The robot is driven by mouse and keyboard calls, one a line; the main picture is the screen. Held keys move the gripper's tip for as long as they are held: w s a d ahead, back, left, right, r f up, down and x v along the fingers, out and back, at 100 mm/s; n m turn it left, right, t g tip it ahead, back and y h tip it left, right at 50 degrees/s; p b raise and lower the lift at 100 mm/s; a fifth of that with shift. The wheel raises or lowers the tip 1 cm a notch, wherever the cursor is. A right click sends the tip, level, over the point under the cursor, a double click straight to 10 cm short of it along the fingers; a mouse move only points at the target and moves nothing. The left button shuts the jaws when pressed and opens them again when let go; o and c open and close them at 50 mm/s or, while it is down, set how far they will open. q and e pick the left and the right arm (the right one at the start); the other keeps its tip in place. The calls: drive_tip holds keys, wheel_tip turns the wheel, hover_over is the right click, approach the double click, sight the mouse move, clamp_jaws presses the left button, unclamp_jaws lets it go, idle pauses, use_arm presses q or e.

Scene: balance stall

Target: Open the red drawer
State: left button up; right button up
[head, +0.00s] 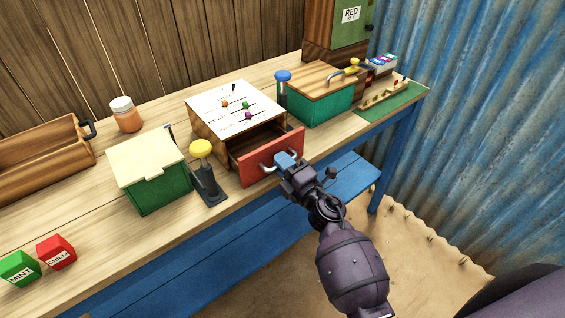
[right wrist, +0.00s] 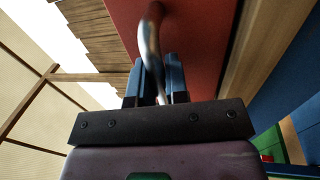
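The red drawer (head: 262,163) is in the wooden box (head: 238,108) with a white top and coloured sliders. It is pulled partly out, and its dark inside shows behind the red front. My right gripper (head: 285,160) is at the silver bar handle (head: 270,167) on the drawer front. In the right wrist view the blue fingers of the right gripper (right wrist: 158,82) stand on both sides of the handle (right wrist: 150,45), against the red front (right wrist: 190,45). They look closed on it. My left gripper is in neither view.
A green box with a cream lid (head: 147,172) and a yellow-knobbed lever (head: 203,170) stand left of the drawer. A teal box with a wooden lid (head: 320,95) stands right. Red and green blocks (head: 56,252) lie front left. Blue corrugated metal (head: 480,130) bounds the right side.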

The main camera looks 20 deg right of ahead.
clamp_jaws()
drive_tip(key=shift+s+d, duration=0.1)
drive_tip(key=shift+s, duration=0.15)
drive_tip(key=r+p+v, duration=0.1)
drive_tip(key=v, duration=0.6)
drive_tip(key=shift+s+d+p, duration=0.2)
drive_tip(key=shift+s+p, duration=0.1)
drive_tip(key=shift+s, duration=0.15)
drive_tip(key=shift+r, duration=0.1)
drive_tip(key=o, duration=0.6)
unclamp_jaws()
